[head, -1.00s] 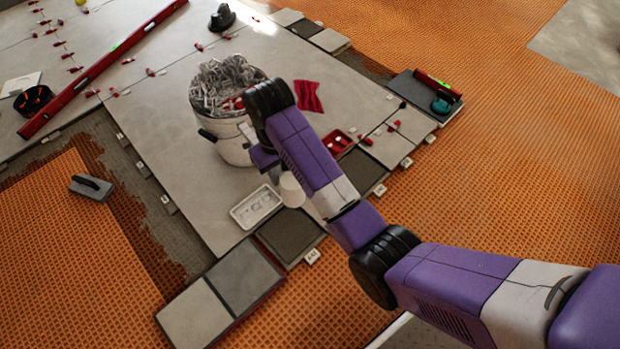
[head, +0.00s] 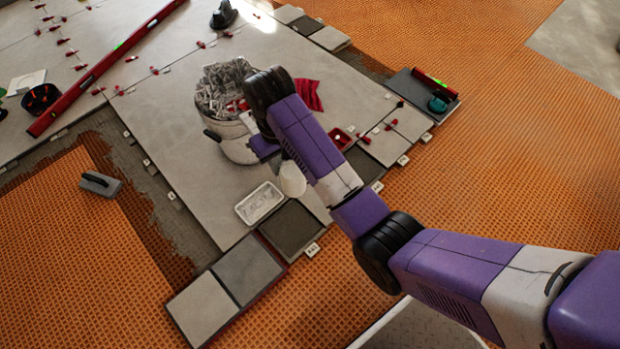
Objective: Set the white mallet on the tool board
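The white mallet shows as a pale, rounded head (head: 292,180) just below my forearm, by the small white tray. Its handle is hidden. My gripper (head: 271,158) is mostly behind my wrist and forearm, beside the white bucket. Its fingertips cannot be made out, but the mallet head moves along with it, so it appears shut on the mallet. The tool board (head: 409,90) is a dark grey slab at the upper right, well away from the mallet. A short red level and a teal tool lie along its right side; its left part is bare.
A white bucket (head: 238,150) full of clips stands left of my wrist. A white tray (head: 259,203), a red box (head: 340,138) and red cloth lie nearby. Small tiles with red wedges lie between my arm and the board. Orange matting (head: 500,130) is open at right.

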